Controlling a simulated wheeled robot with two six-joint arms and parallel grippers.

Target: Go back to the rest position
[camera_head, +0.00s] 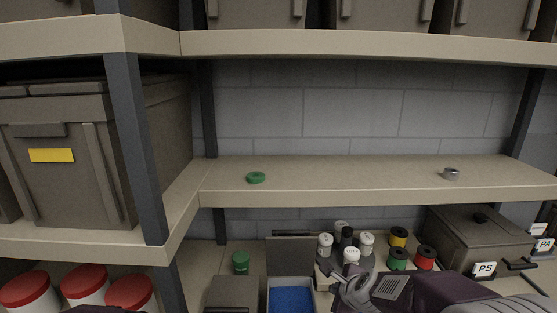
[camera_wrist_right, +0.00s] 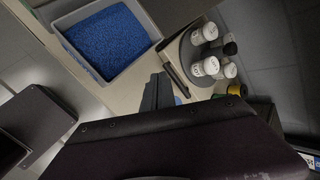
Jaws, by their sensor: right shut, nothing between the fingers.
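My right gripper (camera_head: 338,277) is low in the head view, with my purple right arm coming in from the lower right. My left gripper is not in view; only a dark sliver, perhaps of my left arm, shows at the bottom left edge.
A shelf (camera_head: 330,188) above holds a green ring (camera_head: 256,177) and a grey ring (camera_head: 450,173), with free room between them. A box labelled PS (camera_head: 475,240) stands at the right. Red-lidded drums (camera_head: 85,280) are at lower left, by a dark shelf post (camera_head: 136,150).

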